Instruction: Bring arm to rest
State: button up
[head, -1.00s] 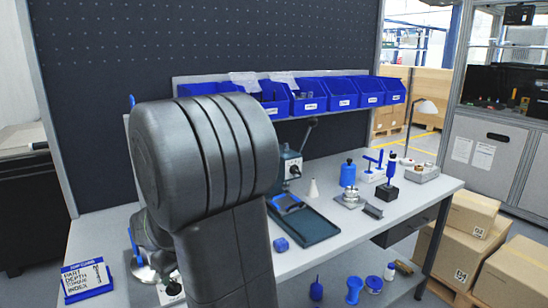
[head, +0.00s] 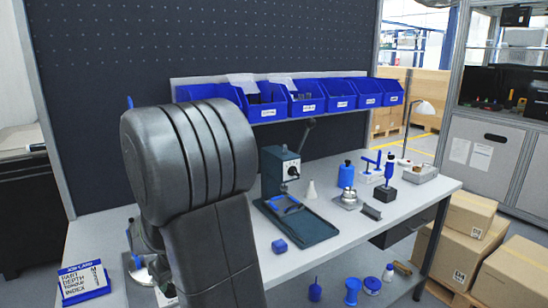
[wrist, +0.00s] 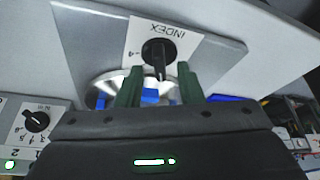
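My gripper (wrist: 159,72) shows in the wrist view with two green fingers apart and nothing clearly held between them. Beyond the fingertips is a black knob (wrist: 158,52) on a white plate marked INDEX (wrist: 172,30). A silver disc with blue parts (wrist: 106,86) lies behind the fingers, partly hidden by them. I cannot tell whether a finger touches the knob. In the head view my gripper is hidden behind my large dark arm link. A silver round part (head: 143,268) shows at the left of that link.
Blue bins (head: 340,95) line the back. Cardboard boxes (head: 468,215) stand at right. Another knob (wrist: 36,121) is at left.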

jog(key=v, duration=1.2)
jog(key=x, duration=1.3)
jog(key=shift+w+f, duration=0.1)
jog(key=shift+f, duration=0.1)
jog(key=shift+w+r+n+g+y, duration=0.1)
jog(key=shift+n+g+y, duration=0.4)
jog(key=shift+n, duration=1.6)
jog(key=n+g+p, duration=0.2)
jog(key=n, duration=0.2)
jog(key=shift+w+r+n, duration=0.1)
jog(key=shift+n, duration=0.2)
jog(key=v, duration=1.2)
jog(key=shift+b, duration=0.35)
jog(key=shift+w+r, duration=0.1)
jog(key=shift+w, duration=0.05)
